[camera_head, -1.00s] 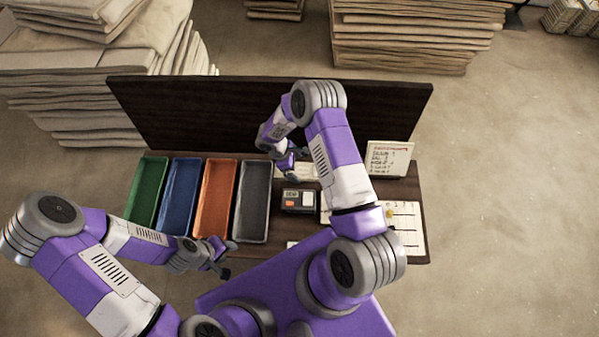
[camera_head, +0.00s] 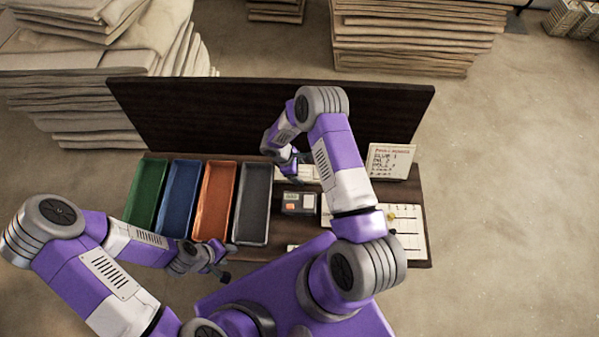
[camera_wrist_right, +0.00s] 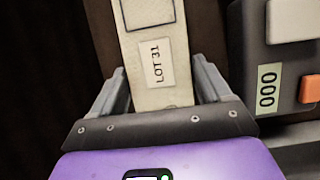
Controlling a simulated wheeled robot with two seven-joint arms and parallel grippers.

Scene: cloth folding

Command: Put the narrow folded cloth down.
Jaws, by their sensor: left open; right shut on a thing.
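The narrow folded cloth (camera_wrist_right: 151,84) is a pale strip with a "LOT 31" label in the right wrist view. It lies between the two fingers of my right gripper (camera_wrist_right: 158,88), which is shut on it. In the head view my right gripper (camera_head: 297,162) is over the back middle of the dark table, and its arm hides much of that spot. My left gripper (camera_head: 224,263) is open and empty, low at the front edge near the trays.
Green (camera_head: 145,190), blue (camera_head: 178,198), orange (camera_head: 215,203) and grey (camera_head: 253,204) trays stand left of a small device (camera_head: 299,203). A sign (camera_head: 390,161) and a marked board (camera_head: 411,232) are on the right. A dark panel (camera_head: 200,115) rises behind.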

